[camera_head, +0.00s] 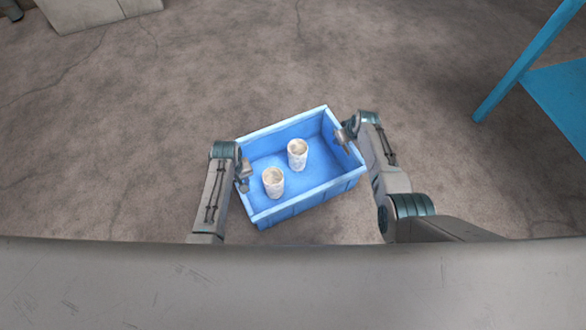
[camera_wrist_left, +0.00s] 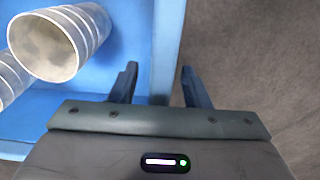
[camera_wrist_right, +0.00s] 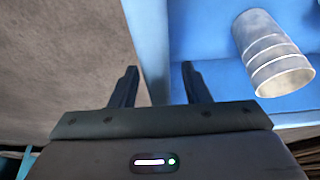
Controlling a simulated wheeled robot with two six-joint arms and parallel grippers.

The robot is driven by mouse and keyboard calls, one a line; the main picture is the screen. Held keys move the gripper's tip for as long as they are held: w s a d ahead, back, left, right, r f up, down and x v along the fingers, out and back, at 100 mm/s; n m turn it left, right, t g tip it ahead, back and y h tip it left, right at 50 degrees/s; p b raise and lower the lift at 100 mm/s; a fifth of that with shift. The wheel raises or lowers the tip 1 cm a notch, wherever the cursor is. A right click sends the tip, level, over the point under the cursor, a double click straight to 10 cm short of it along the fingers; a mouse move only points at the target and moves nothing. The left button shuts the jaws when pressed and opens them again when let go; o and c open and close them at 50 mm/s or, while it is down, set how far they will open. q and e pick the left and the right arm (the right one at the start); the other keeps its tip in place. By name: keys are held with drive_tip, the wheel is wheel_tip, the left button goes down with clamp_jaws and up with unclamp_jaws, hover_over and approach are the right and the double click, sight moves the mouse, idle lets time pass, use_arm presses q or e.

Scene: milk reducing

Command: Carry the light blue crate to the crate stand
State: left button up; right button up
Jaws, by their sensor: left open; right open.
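The light blue crate (camera_head: 310,197) sits in front of me, turned at an angle, with two pale ribbed cups (camera_head: 273,182) (camera_head: 297,154) standing inside. My left gripper (camera_head: 244,176) is at the crate's left wall; in the left wrist view its open fingers (camera_wrist_left: 158,85) straddle the wall (camera_wrist_left: 164,50), one inside and one outside. My right gripper (camera_head: 346,136) is at the right wall; in the right wrist view its open fingers (camera_wrist_right: 158,85) straddle that wall (camera_wrist_right: 150,45). Contact with the walls cannot be told. The crate stand is not clearly identifiable.
A blue frame with a leg (camera_head: 500,95) and a flat panel (camera_head: 562,95) stands at the right edge. A pale block (camera_head: 100,12) is at the top left. The grey floor (camera_head: 200,80) around the crate is clear.

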use_arm(q)
clamp_jaws()
use_arm(e)
clamp_jaws()
idle(1.0)
drive_tip(key=shift+r, duration=0.1)
